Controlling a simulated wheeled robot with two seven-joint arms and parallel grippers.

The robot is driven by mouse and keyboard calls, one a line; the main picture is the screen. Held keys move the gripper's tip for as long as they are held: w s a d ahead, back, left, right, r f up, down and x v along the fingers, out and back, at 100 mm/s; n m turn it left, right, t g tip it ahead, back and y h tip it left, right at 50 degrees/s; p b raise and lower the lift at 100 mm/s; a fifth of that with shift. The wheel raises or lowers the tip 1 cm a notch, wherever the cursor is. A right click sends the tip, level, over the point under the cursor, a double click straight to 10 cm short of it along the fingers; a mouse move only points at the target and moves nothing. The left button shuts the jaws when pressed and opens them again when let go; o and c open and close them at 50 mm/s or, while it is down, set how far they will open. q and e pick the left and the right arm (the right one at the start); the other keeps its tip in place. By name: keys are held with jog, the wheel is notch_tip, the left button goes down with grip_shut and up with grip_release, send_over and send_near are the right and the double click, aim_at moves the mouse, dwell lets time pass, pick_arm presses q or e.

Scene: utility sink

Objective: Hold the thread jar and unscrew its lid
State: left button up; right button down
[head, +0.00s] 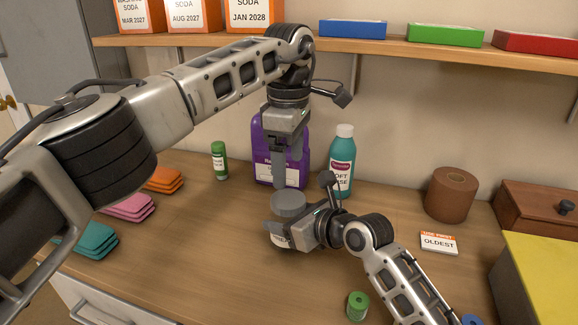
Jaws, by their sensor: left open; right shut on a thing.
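The thread jar (281,241) stands at the middle of the wooden counter, mostly hidden behind my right gripper. Part of its pale label shows. Its round grey lid (288,202) shows at the top; the seam between lid and jar is hard to make out. My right gripper (283,230) comes in from the right and is shut on the jar's body. My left gripper (289,182) points straight down just above the lid, with its fingers apart and nothing visible between them. I cannot tell whether its fingertips touch the lid.
A purple bottle (262,150) and a teal bottle (342,158) stand close behind. A green tube (219,160) is at left, a brown roll (451,194) and an "OLDEST" card (438,243) at right. A green spool (357,306) lies in front. Folded cloths (127,207) lie left.

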aim_at(289, 199)
pick_arm(q)
notch_tip(289, 199, down, 8)
jog(key=shift+r, duration=0.2)
jog(key=c, duration=1.1)
jog(key=shift+n, duration=1.7)
jog(key=o, duration=1.1)
jog(key=shift+r, duration=0.1)
